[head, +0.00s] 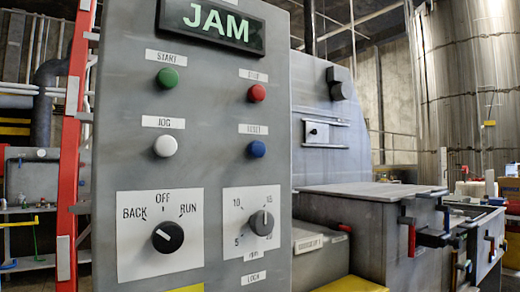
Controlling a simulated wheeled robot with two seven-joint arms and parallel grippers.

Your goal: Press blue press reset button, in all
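The blue reset button (257,149) is a small round knob on the right side of the grey control panel (215,110), under a label that reads RESET. Above it is the red button (257,93). To its left is the white button (165,146) under a JOG label, with the green START button (168,78) above that. The display (211,24) at the panel's top reads JAM in green letters. Neither of my grippers shows in the head view.
A black selector knob (168,237) marked BACK, OFF and RUN points to the upper left. A grey dial (261,223) is beside it. A red ladder-like frame (74,150) stands left of the panel. The grey compactor body (365,215) is behind right. Nothing blocks the panel's front.

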